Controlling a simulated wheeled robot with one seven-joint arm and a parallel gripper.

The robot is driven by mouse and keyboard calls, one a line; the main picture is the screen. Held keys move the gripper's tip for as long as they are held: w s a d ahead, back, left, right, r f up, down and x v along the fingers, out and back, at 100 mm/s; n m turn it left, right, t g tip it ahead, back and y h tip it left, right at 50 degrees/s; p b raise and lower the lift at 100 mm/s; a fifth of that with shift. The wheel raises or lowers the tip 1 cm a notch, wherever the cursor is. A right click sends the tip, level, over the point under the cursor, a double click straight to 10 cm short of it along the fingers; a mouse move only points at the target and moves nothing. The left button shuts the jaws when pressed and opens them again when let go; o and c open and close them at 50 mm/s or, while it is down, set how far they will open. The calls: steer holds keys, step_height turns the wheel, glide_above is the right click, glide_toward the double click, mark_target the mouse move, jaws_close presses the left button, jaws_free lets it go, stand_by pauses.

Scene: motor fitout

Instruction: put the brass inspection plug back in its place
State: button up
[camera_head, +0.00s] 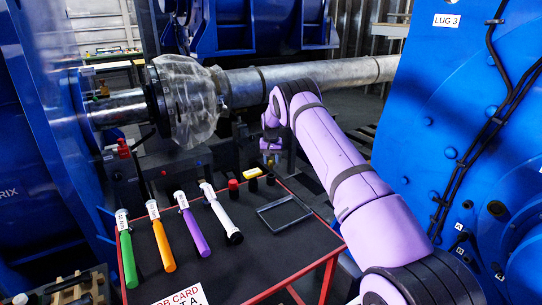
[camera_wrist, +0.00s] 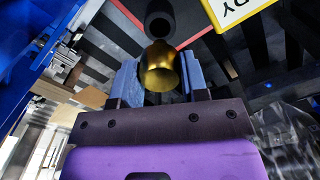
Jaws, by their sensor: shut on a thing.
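The brass inspection plug (camera_wrist: 161,72) is a gold-coloured cylinder in the wrist view. It sits between the two blue-grey fingers of my gripper (camera_wrist: 159,66), which is shut on it. In the head view my gripper (camera_head: 270,146) is above the back of the dark tool table, partly hidden by the arm's wrist. On the blue housing (camera_head: 440,150) at the right, a dark round opening or fitting (camera_head: 497,208) shows near the small A and B labels. I cannot tell whether it is the plug's place.
The red-edged table (camera_head: 270,262) carries several coloured tagged tools, a shallow black tray (camera_head: 284,214), and small red, yellow and black pieces. A grey shaft (camera_head: 320,75) with a plastic-wrapped coupling (camera_head: 187,100) runs behind. In the wrist view, a black cylinder (camera_wrist: 160,22) stands beyond the plug.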

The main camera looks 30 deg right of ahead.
mark_target(271, 158)
steer(key=shift+f, duration=1.1)
steer(key=shift+f, duration=1.75)
stand_by(0.6)
steer(key=o, duration=1.3)
steer(key=shift+r, duration=0.1)
step_height(271, 158, up, 11)
steer(key=shift+f, duration=0.2)
